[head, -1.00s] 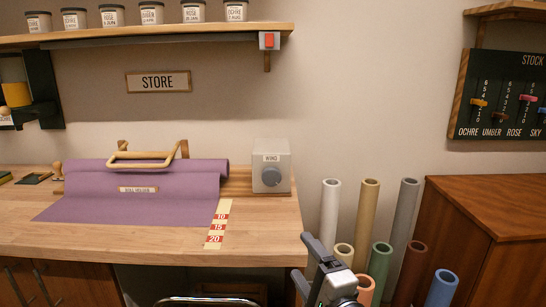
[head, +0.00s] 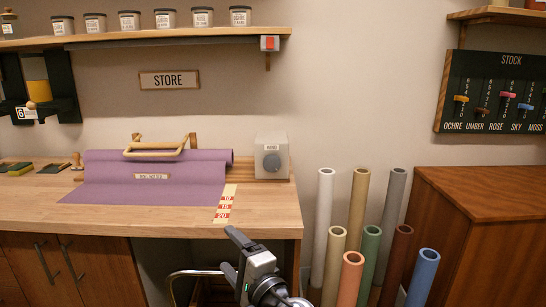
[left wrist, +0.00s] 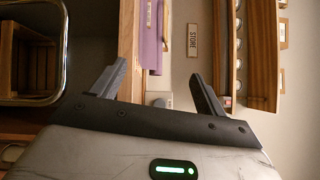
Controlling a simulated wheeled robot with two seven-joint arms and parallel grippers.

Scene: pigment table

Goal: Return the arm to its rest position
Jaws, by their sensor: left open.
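My left gripper (head: 240,238) is in front of the table's right front corner in the head view, low in the picture. In the left wrist view its two dark fingers (left wrist: 157,82) stand wide apart with nothing between them. The wrist view is turned on its side, with the table edge, the purple roll and the STORE sign beyond the fingers. The left gripper looks clear of the table (head: 262,215). My right gripper is in neither view.
Several upright coloured tubes (head: 322,225) stand right of the table, close to the left arm. A wooden cabinet (head: 480,215) is further right. A purple roll (head: 150,178) and a grey box with a dial (head: 272,145) sit on the table. A metal-framed stool (head: 190,274) is below.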

